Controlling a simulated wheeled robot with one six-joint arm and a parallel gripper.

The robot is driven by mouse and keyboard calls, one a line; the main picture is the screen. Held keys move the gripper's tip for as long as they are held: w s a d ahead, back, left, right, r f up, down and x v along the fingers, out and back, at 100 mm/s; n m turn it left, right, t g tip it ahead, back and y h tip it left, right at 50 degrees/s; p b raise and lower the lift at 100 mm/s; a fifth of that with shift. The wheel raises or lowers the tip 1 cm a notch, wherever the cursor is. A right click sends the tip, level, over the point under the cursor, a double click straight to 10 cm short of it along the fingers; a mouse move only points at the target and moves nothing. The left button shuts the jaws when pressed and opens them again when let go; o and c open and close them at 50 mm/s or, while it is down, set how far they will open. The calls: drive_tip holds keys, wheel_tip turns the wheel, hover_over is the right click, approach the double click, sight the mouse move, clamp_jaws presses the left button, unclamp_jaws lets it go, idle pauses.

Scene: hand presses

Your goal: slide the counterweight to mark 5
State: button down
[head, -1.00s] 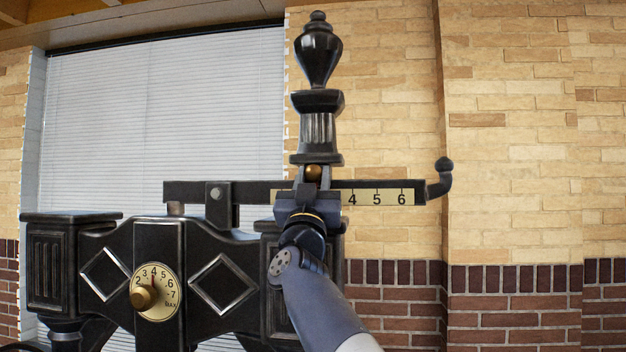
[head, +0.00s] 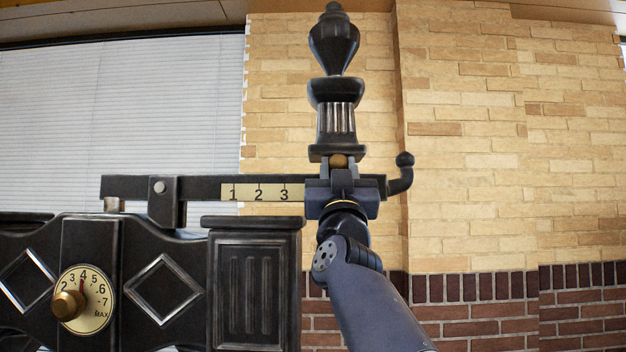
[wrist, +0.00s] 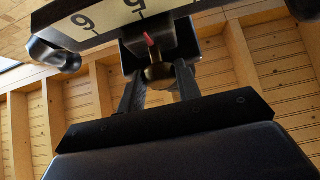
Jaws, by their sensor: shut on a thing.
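The counterweight (head: 336,120) is a black urn-shaped finial on a fluted block, upright on the beam (head: 205,187). Its brass knob (wrist: 158,74) sits between the fingers of my gripper (wrist: 160,90), which is shut on it. In the head view my gripper (head: 340,185) hides the slider and the scale beyond 3. The pale scale plate (head: 258,193) shows 1, 2 and 3 there. In the wrist view the scale (wrist: 118,16) shows 6 and 5 upside down. A red pointer (wrist: 148,39) on the counterweight lies close to the tick of 5, roughly in line with it.
The beam ends at the right in an upturned hook (head: 404,172), close to my gripper. The black press body (head: 255,285) stands below left, with a numbered dial (head: 90,305) and brass knob. A brick wall is behind. The space right of the hook is clear.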

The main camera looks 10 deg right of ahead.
drive_tip(key=c, duration=1)
unclamp_jaws()
drive_tip(key=shift+c, duration=0.2)
drive_tip(key=b+v, duration=0.5)
drive_tip(key=v, duration=0.5)
drive_tip(key=shift+s+f, duration=0.25)
drive_tip(key=shift+s, duration=0.05)
drive_tip(key=shift+a+r, duration=0.1)
